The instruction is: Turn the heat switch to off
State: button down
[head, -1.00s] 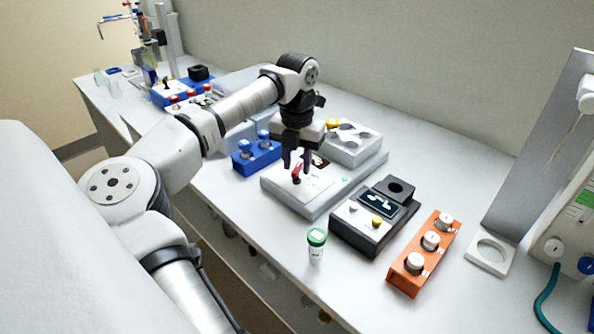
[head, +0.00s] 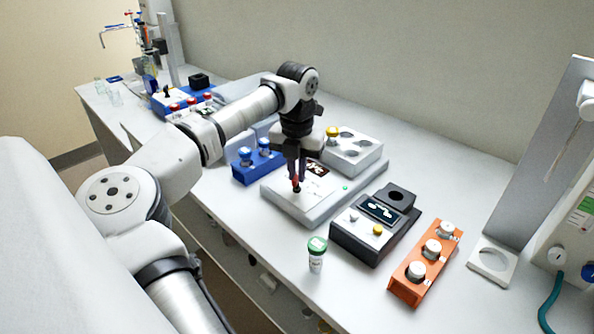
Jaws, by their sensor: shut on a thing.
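The heat switch is a small red lever (head: 296,184) on a dark round base, on the front top face of a light grey device (head: 314,205). My gripper (head: 297,178) points down over it, with its dark fingers closed on the lever. The fingers hide most of the lever, so its exact tilt is hard to tell. A small green light (head: 345,187) shows on the device to the right of the lever. A dark display (head: 318,169) with orange marks sits just behind my fingers, partly covered.
A white block (head: 353,152) with round wells and a yellow-capped vial stands behind. A blue rack (head: 257,163) is close on the left. A black device (head: 372,225), a green-capped tube (head: 316,258) and an orange rack (head: 409,282) stand to the right and front.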

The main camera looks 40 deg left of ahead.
aim_at(296, 175)
jog(key=n+b, duration=0.2)
jog(key=n, duration=0.2)
jog(key=shift+f+n, duration=0.1)
jog(key=shift+n, duration=0.2)
jog(key=shift+n+b, duration=0.95)
jog(key=shift+n, duration=0.95)
jog(key=c, duration=1.5)
grip_release()
jog(key=shift+r, duration=0.25)
notch_tip(296, 175, up, 14)
jog(key=p, duration=1)
jog(key=shift+f, duration=0.2)
